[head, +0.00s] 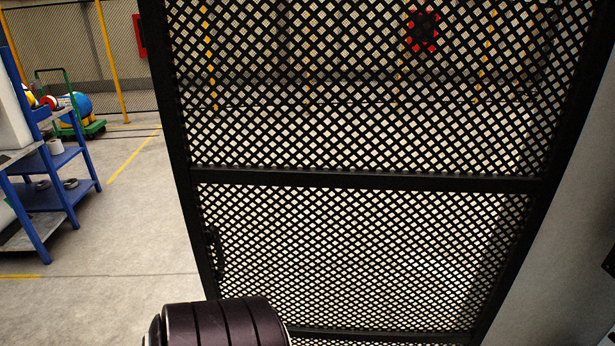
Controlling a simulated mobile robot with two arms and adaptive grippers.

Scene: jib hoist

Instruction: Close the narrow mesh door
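The narrow mesh door (370,181) fills the middle and right of the head view. It has a black frame, a crossbar and a black diamond mesh that I can see through. A small dark handle-like part (214,250) sits low on its left upright. The door's left upright stands clear, with open floor beside it. Its right upright runs close to a grey panel. I cannot tell how far the door is from its closed position. Neither gripper shows. A dark ribbed cylinder at the bottom, apparently part of my arm, is in front of the door's lower left.
A blue shelf cart (58,165) with rolls on it stands at the left. Behind it is a green trolley (92,128) with colourful items. A grey panel (570,210) borders the door at right. The concrete floor (130,235) between cart and door is clear.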

